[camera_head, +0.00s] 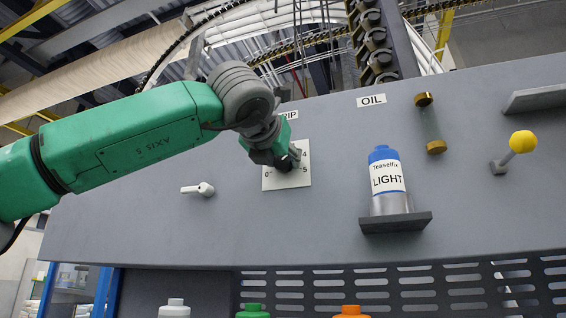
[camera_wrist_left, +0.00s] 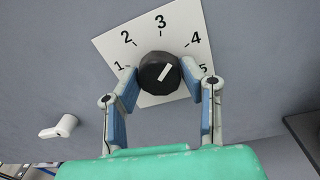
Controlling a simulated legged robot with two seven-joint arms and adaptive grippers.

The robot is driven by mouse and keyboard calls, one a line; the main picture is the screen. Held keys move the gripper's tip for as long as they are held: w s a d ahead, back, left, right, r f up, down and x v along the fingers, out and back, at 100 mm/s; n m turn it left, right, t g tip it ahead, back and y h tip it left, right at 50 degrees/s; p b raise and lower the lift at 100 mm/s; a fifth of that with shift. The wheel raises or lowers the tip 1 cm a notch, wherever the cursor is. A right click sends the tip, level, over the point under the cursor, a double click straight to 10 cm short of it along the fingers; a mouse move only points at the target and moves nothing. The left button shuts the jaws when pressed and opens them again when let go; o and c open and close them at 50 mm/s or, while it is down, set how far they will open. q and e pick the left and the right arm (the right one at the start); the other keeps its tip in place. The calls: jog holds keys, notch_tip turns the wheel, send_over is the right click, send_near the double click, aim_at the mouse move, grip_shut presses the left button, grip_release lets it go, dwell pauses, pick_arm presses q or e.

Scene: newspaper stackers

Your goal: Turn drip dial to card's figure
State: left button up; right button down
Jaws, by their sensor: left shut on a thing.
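The drip dial is a black round knob (camera_wrist_left: 150,72) with a white pointer mark, on a white square plate (camera_wrist_left: 158,22) numbered around its edge. The mark points up and right, roughly towards the 4. My left gripper (camera_wrist_left: 160,76) is shut on the knob, one finger on each side. In the head view, my left gripper (camera_head: 281,160) covers much of the plate (camera_head: 302,178), leaving 0, 4 and 5 readable. The DRIP label (camera_head: 290,115) is partly hidden by my arm. I see no card with a figure. My right gripper is not in view.
A Teaselfix LIGHT bottle (camera_head: 386,170) stands on a small shelf (camera_head: 396,223) under the OIL label (camera_head: 371,100). A yellow-knobbed lever (camera_head: 522,141) is at the right. A small white lever (camera_head: 198,189) is left of the dial. Several bottle caps show below the panel.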

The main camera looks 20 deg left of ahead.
pick_arm(q)
jog(key=shift+s+a+r, duration=0.1)
jog(key=shift+r, duration=0.2)
dwell(0.5)
jog(key=o, duration=1.1)
jog(key=shift+o, duration=0.2)
jog(key=shift+s, duration=0.15)
jog(key=shift+f, duration=0.15)
jog(key=shift+s, duration=0.25)
jog(key=s, duration=1.1)
jog(key=shift+s, duration=0.2)
jog(key=shift+d, duration=0.2)
